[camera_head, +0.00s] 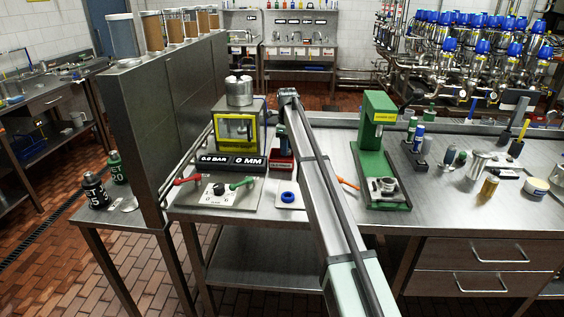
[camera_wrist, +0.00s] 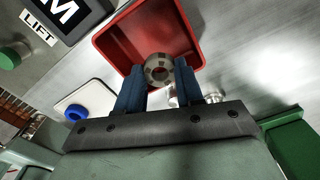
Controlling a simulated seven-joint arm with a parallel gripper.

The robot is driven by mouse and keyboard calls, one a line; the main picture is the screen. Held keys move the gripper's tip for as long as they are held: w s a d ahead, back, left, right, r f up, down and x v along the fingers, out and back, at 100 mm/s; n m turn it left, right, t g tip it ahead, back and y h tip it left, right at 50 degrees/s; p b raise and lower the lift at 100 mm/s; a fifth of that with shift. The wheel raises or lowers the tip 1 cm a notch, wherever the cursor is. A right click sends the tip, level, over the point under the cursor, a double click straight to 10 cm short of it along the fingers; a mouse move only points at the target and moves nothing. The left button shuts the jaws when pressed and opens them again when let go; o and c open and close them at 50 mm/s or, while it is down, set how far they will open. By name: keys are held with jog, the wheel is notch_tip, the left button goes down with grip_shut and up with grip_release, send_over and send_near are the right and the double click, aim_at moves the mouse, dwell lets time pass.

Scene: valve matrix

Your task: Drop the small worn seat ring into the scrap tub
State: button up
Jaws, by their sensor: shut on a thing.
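The small worn seat ring (camera_wrist: 152,61), a dull grey-brown ring with dark patches, is between the two blue fingers of my gripper (camera_wrist: 158,73) in the wrist view. My gripper is shut on it. The red scrap tub (camera_wrist: 112,42) lies beyond the fingertips, and the ring appears over its open inside; the height above the floor of the tub is hard to tell. In the head view the red tub (camera_head: 282,166) stands on the steel bench beside the display block, and my arm hides much around it.
A blue ring (camera_head: 287,197) lies on a white pad in front of the tub. Left stand the yellow-framed test unit (camera_head: 237,128), its display (camera_head: 247,161) and a panel with red and green levers (camera_head: 219,190). A green press (camera_head: 378,150) stands to the right.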

jog(key=o, duration=1.1)
notch_tip(320, 180, up, 14)
jog(key=shift+f, duration=0.1)
